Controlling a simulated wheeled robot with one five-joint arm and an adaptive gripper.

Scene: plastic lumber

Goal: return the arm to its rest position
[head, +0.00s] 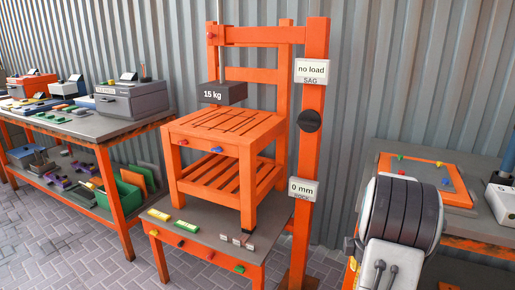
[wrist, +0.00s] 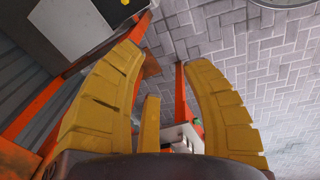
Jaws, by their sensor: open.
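My gripper (wrist: 165,62) shows in the wrist view as two thick yellow fingers, spread well apart with nothing between them. Past the fingers are paved floor and orange legs and beams. What looks like part of my own arm, dark and ribbed with a pale grey housing, stands at the lower right of the head view, in front of the right-hand bench. The gripper's fingers do not show in the head view.
An orange slatted chair (head: 222,125) stands on a low table (head: 205,232) beside an orange post (head: 312,150). A 15 kg block (head: 222,93) is above the seat. A long workbench (head: 75,122) is at left, another bench (head: 490,230) at right. Paved floor (head: 60,225) is open at lower left.

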